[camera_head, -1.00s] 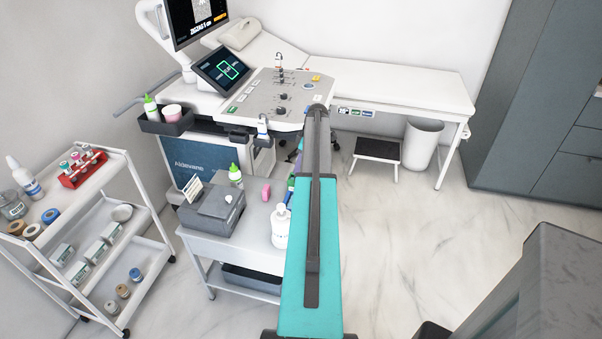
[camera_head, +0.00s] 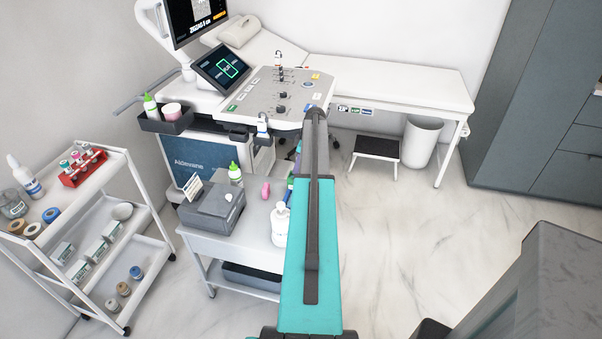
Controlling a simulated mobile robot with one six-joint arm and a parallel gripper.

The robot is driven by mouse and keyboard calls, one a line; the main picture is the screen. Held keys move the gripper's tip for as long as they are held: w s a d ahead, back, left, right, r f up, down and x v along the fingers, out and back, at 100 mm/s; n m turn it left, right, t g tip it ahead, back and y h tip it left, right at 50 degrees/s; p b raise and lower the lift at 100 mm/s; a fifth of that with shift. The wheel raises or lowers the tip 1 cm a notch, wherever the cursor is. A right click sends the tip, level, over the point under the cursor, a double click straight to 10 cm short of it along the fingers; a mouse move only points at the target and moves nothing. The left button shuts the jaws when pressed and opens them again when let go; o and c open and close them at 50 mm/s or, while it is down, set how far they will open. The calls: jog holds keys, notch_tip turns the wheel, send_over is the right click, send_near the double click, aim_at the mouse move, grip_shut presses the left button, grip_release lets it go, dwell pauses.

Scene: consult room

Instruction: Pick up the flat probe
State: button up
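A white probe with a dark blue band (camera_head: 263,125) stands upright in a holder on the near edge of the ultrasound cart. A second white probe-like piece (camera_head: 278,60) stands at the back of the cart's console (camera_head: 300,92). I cannot tell which of these is the flat probe. My teal arm link reaches forward over the grey side table. My gripper is hidden beyond this link, so its fingers and anything in them do not show.
The side table (camera_head: 225,240) holds a grey box (camera_head: 212,205), a green-capped bottle (camera_head: 235,174), a pink item (camera_head: 266,189) and a white pump bottle (camera_head: 279,226). A white trolley (camera_head: 150,215) stands at left.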

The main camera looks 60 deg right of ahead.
jog(key=shift+c, duration=1.3)
jog(key=shift+r, duration=0.15)
jog(key=shift+r+b, duration=0.65)
jog(key=shift+r, duration=0.6)
jog(key=shift+s+r, duration=0.2)
jog(key=shift+r, duration=0.15)
jog(key=s+a+r+b, duration=0.1)
jog(key=s+a+b, duration=0.1)
jog(key=s, duration=1.3)
jog(key=shift+s+r+b, duration=0.25)
jog(key=shift+b, duration=0.5)
jog(key=shift+w, duration=0.1)
